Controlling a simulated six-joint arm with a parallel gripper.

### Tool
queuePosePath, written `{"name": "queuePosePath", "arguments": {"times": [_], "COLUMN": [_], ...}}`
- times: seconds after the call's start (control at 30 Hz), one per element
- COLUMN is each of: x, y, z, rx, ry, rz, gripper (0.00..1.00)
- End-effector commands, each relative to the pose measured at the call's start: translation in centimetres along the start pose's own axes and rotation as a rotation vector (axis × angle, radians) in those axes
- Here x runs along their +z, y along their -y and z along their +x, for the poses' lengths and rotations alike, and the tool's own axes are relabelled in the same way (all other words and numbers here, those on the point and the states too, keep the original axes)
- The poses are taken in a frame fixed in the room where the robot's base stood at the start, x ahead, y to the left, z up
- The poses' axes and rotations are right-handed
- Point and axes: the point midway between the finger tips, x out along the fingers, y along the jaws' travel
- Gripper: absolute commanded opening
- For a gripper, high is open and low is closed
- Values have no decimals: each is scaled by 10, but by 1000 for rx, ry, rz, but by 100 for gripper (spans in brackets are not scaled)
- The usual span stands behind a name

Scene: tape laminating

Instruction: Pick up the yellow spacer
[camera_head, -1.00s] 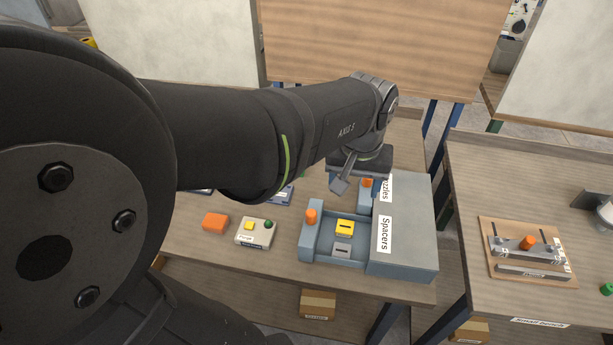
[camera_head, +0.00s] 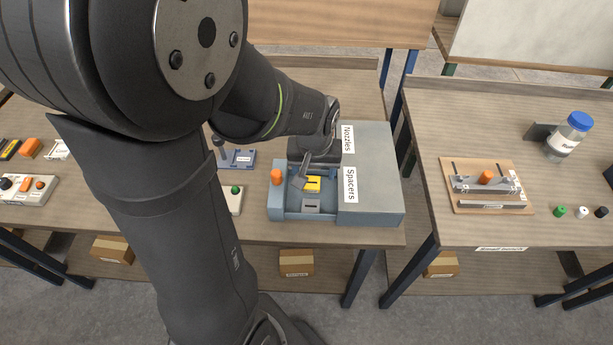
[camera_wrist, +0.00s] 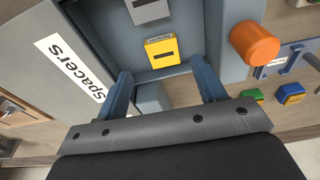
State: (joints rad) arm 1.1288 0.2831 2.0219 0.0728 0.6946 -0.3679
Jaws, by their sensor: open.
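The yellow spacer (camera_head: 313,185) is a small slotted block lying in the open tray of the blue-grey Spacers dispenser (camera_head: 274,207). A grey spacer (camera_head: 311,206) lies in front of it. My gripper (camera_head: 299,178) is over the tray, close to the yellow spacer and partly covering it. In the wrist view the yellow spacer (camera_wrist: 161,52) lies ahead of my open gripper (camera_wrist: 163,75), between the lines of its two fingers. Nothing is between the fingers. The grey spacer also shows at that view's top edge (camera_wrist: 148,8).
An orange knob (camera_head: 277,177) stands on the tray's left side and is near the right finger in the wrist view (camera_wrist: 255,43). The tall labelled housing (camera_head: 373,185) borders the tray on the right. Another table (camera_head: 480,225) with a wooden fixture is further right.

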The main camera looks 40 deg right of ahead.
Motion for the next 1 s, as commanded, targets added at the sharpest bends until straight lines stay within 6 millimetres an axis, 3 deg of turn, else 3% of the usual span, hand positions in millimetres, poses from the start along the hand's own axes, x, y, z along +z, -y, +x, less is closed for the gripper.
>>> {"name": "queuePosePath", "arguments": {"times": [0.3, 0.6, 0.67, 0.87, 1.0], "x": [1, 0, 0, 0, 0], "y": [5, 5, 5, 5, 5], "z": [40, 43, 43, 43, 43], "rx": [-1, 0, 0, 0, 0], "ry": [3, 0, 0, 1, 0], "rz": [0, 0, 0, 0, 0], "gripper": [64, 64, 56, 16, 16]}}
